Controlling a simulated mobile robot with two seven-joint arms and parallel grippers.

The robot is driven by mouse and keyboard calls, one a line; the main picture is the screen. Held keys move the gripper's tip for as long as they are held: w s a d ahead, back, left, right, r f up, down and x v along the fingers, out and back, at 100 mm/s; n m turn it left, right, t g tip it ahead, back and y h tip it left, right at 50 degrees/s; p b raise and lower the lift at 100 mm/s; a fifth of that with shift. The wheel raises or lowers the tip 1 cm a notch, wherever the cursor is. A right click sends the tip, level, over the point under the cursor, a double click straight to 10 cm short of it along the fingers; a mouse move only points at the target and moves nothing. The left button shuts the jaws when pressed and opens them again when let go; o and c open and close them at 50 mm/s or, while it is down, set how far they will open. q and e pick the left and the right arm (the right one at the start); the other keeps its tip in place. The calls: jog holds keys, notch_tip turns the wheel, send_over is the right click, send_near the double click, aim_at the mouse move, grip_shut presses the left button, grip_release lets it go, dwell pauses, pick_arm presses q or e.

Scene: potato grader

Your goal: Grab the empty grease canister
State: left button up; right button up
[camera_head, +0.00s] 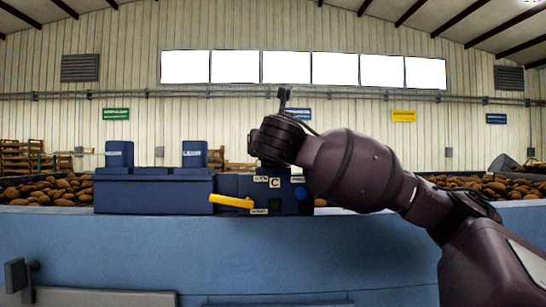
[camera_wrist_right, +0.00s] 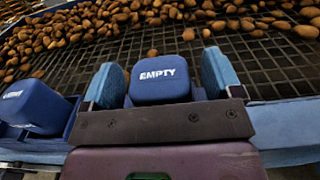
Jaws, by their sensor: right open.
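A blue canister block marked EMPTY (camera_wrist_right: 160,82) stands between the two light blue finger pads of my right gripper (camera_wrist_right: 162,70) in the right wrist view. The gripper is open, with a narrow gap visible beside the canister. Another blue canister (camera_wrist_right: 36,106) with white lettering stands to the left in the wrist view. Two blue canisters (camera_head: 119,154) and (camera_head: 194,154) show in the head view. My left gripper is not in view.
The blue housing (camera_head: 152,196) has a yellow lever (camera_head: 231,201) and a panel marked C (camera_head: 275,183). Potatoes (camera_head: 45,190) lie behind and at both sides; a dark grid (camera_wrist_right: 150,45) lies beyond the canister. The light blue machine front (camera_head: 250,255) is below.

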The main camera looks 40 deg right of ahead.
jog(key=shift+c, duration=0.3)
jog(key=c, duration=1)
notch_tip(320, 180, up, 20)
jog(key=shift+r+p, duration=0.1)
jog(key=shift+p, duration=0.85)
